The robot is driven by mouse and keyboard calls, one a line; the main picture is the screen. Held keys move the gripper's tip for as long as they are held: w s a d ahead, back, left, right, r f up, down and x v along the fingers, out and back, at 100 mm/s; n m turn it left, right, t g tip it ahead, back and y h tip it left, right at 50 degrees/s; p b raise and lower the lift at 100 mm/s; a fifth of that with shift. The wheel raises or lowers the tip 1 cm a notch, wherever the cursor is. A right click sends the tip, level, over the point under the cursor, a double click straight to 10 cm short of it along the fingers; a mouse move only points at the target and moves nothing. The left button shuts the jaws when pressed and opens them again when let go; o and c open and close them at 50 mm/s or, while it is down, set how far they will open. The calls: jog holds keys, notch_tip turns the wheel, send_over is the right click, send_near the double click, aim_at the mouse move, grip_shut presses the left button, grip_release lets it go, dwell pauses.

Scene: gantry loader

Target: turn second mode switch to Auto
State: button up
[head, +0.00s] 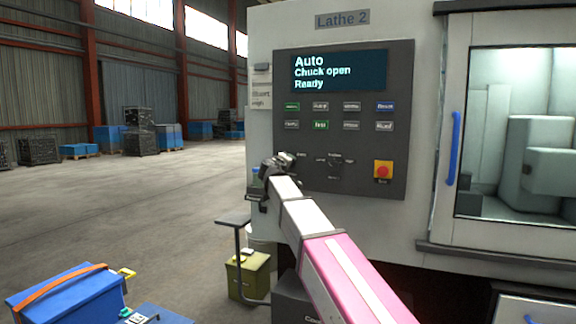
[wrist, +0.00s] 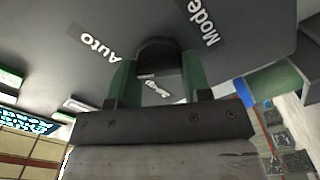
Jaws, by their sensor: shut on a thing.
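The control panel (head: 343,140) of the machine marked Lathe 2 fills the middle of the head view. Its screen (head: 339,70) reads "Auto", "Chuck open", "Ready". My gripper (head: 274,163) is at the panel's lower left and hides the mode switch there. In the wrist view, my gripper (wrist: 157,80) has its green-sided fingers shut on the dark mode switch (wrist: 157,47). The Auto label (wrist: 99,47) is left of the switch and the Mode label (wrist: 201,22) is right of it. Another label (wrist: 158,88) shows between the fingers, hard to read. I cannot tell the switch's pointer direction.
Rows of small buttons (head: 320,125) sit above the switch. Another rotary dial (head: 335,159) and a red emergency stop (head: 383,171) are to the right. A blue door handle (head: 453,149) stands farther right. A blue box (head: 66,295) is at lower left; open floor lies left.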

dwell(0.4)
jog(key=o, duration=0.9)
jog(key=v, duration=1.1)
jog(key=s+d+f+m+g, duration=0.1)
jog(key=s+d+f+g, duration=0.15)
jog(key=d+f, duration=0.6)
jog(key=s+d+f+m+g, duration=0.15)
jog(key=d+f+g, duration=0.25)
jog(key=f, duration=0.9)
jog(key=s+d+f+m+g, duration=0.1)
jog(key=d+f+g, duration=0.2)
jog(key=d+f, duration=0.5)
jog(key=s+d+f+m+g+y, duration=0.1)
jog(key=s+d+f+g+y, duration=0.1)
jog(key=s+f, duration=0.4)
jog(key=s+d+f+m+g+y, duration=0.2)
jog(key=s+f+g, duration=0.1)
jog(key=s+f, duration=0.4)
jog(key=s+d+f+m+g+y, duration=0.1)
jog(key=s+f, duration=0.5)
jog(key=f, duration=0.6)
jog(key=shift+s+d+m+g+y, duration=0.25)
jog(key=shift+d+g+y, duration=0.35)
jog(key=shift+d+g, duration=0.25)
